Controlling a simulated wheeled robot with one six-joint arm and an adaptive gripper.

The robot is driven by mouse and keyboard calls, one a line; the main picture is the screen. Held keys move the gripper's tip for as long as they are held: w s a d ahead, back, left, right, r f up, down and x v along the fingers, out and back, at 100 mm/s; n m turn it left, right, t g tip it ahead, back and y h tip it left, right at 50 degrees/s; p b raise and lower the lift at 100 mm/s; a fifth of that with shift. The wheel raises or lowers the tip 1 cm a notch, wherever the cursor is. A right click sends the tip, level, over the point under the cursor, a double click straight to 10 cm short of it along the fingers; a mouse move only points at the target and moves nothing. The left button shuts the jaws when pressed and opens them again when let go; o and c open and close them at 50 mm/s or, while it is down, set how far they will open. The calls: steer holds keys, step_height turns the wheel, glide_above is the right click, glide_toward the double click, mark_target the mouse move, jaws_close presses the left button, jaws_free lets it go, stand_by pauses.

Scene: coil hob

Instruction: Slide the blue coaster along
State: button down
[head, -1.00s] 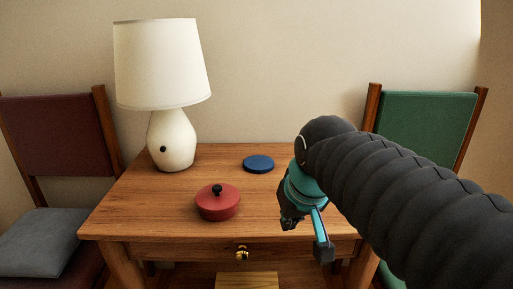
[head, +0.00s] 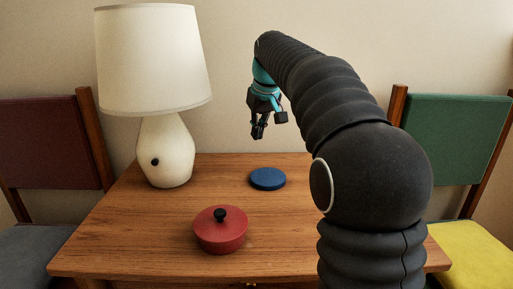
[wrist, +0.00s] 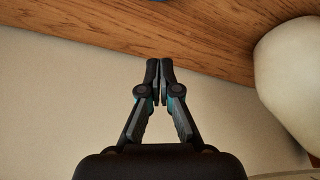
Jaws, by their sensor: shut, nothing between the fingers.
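The blue coaster (head: 267,179) is a flat round disc lying on the wooden table (head: 150,235), toward the back middle in the head view. A small blue sliver of it shows at the top edge of the wrist view. My gripper (head: 258,136) points down above the back part of the table, higher than the coaster in the picture and apart from it. In the wrist view the two fingertips (wrist: 160,64) are together with nothing between them.
A red lidded pot (head: 220,230) stands in front of the coaster. A white lamp (head: 164,150) stands at the back left; its base also shows in the wrist view (wrist: 295,85). A red chair (head: 55,145) and a green chair (head: 455,140) flank the table.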

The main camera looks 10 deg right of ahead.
mark_target(254, 164)
steer(key=b+x, duration=0.1)
steer(key=x, duration=0.8)
steer(key=shift+s+d+f, duration=0.1)
steer(key=shift+d, duration=0.05)
steer(key=shift+s+f, duration=0.2)
steer(key=shift+s+d+r+b, duration=0.1)
steer(key=shift+s+d+b, duration=0.15)
steer(key=shift+s, duration=0.6)
steer(key=shift+s+d+b, duration=0.15)
steer(key=shift+s+b, duration=0.1)
steer(key=shift+s, duration=0.6)
